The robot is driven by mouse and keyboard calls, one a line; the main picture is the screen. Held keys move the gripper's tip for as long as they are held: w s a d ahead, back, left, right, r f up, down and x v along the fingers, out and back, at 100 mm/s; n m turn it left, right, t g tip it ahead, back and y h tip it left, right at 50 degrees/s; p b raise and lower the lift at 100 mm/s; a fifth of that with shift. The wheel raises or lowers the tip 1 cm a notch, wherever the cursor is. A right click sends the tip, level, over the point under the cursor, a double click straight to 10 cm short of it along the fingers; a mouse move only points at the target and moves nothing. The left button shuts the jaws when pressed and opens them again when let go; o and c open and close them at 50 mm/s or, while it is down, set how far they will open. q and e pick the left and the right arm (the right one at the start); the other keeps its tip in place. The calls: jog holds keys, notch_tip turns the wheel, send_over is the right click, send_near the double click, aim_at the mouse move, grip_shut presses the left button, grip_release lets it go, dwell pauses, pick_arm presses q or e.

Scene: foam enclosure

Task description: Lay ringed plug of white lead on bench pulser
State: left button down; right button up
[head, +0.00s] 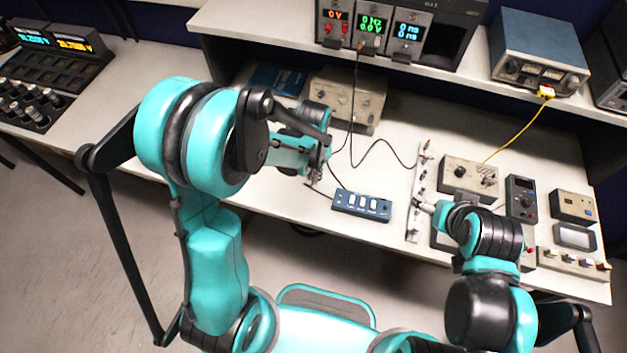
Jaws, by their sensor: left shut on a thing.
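My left gripper (316,178) is shut just above the bench, left of a small blue switch box. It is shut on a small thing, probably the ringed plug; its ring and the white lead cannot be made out. A beige instrument box (346,98) with knobs stands behind this gripper, partly covered by my arm. Another beige box (469,178) with a black knob stands to the right. I cannot tell which box is the bench pulser. My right gripper (421,204) is low at the pale upright strip panel (421,185); its fingers are too small to judge.
The blue switch box (361,204) lies near the front edge. Dark leads hang from the shelf modules (369,32) across the bench. A yellow lead (519,128) runs from the blue-topped meter (539,50). Small boxes (573,206) crowd the right; bench behind the switch box is mostly clear.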

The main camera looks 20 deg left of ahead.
aim_at(314, 188)
pick_arm(q)
jog(key=shift+f+b, duration=0.4)
jog(key=shift+f, duration=1.4)
jog(key=shift+f+b, duration=0.5)
jog(key=shift+b, duration=0.1)
jog(key=c, duration=1.6)
grip_release()
jog(key=shift+o, duration=0.2)
jog(key=shift+r, duration=0.1)
